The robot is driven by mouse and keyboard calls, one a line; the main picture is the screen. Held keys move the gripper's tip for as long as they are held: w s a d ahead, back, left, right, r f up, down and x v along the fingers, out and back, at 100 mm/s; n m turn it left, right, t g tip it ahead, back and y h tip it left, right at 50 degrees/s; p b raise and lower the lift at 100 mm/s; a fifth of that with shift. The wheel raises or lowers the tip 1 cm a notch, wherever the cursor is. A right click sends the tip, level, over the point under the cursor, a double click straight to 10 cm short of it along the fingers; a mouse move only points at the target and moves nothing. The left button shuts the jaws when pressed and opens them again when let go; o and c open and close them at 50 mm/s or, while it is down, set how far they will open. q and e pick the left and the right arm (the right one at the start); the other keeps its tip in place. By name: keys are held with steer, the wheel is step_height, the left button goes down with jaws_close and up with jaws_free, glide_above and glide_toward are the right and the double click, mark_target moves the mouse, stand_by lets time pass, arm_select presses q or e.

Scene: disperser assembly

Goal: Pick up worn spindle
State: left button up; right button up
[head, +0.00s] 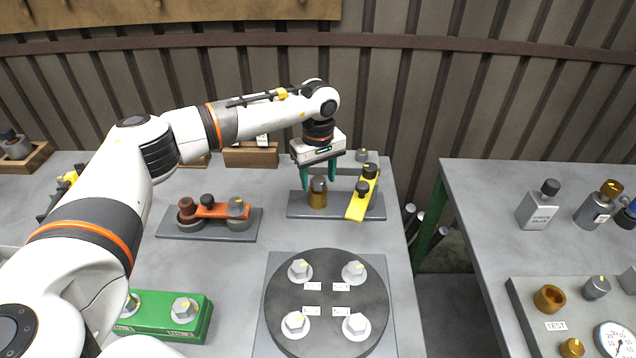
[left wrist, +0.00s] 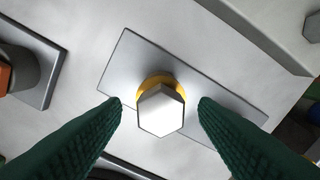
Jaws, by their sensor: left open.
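A brass-coloured cylinder with a grey hexagonal top (head: 318,197), which looks like the spindle, stands upright on a grey plate (head: 296,207) at the back of the table. It also shows in the left wrist view as a pale hex head over a yellow collar (left wrist: 161,110). My left gripper (head: 319,180) is open and points down over it. Its two green fingers stand on either side of the hex head, with a gap visible on both sides in the left wrist view. No marking names the part as worn. My right gripper is not in view.
A yellow bar with dark knobs (head: 361,199) lies on the same plate, close to the gripper's right. An orange link assembly (head: 212,211) is to the left. A round dark disc with several hex bolts (head: 328,269) lies in front. A second table (head: 480,200) stands right, across a gap.

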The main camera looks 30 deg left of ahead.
arm_select(q)
steer(key=shift+f, duration=0.5)
steer(key=shift+c, duration=0.2)
jaws_close()
steer(key=shift+w+r, duration=0.1)
steer(key=shift+r, duration=0.05)
